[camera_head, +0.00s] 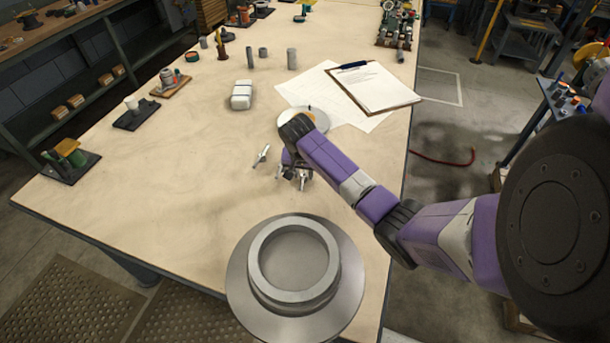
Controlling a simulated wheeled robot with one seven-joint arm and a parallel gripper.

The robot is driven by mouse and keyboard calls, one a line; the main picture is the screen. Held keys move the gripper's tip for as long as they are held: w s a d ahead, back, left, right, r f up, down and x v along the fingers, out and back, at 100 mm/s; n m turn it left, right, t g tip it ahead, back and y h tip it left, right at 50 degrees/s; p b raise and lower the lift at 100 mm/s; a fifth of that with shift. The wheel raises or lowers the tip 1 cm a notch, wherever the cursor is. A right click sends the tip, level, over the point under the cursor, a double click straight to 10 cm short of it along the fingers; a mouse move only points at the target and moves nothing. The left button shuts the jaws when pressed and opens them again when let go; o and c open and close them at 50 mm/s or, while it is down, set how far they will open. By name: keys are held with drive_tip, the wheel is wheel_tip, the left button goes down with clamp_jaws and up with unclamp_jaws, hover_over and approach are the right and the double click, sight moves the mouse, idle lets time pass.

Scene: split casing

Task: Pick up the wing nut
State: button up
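A small silver winged piece, which looks like the wing nut (262,155), lies on the wooden table (180,190) left of my gripper. My gripper (292,178) points down over the table, just right of and nearer than this piece, and apart from it. Its metal fingertips show with a gap between them, so it looks open. I see nothing held, though the space between the fingers is small and partly dark. A large round metal casing part (240,278) with a raised ring sits at the near edge of the table.
A white block (241,95), grey cylinders (291,59) and a clipboard with papers (374,88) stand farther back. A pale disc (318,120) lies behind my wrist. Small trays (137,115) line the left edge. The table's left middle is clear.

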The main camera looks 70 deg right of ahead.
clamp_jaws()
drive_tip(key=shift+r, duration=0.15)
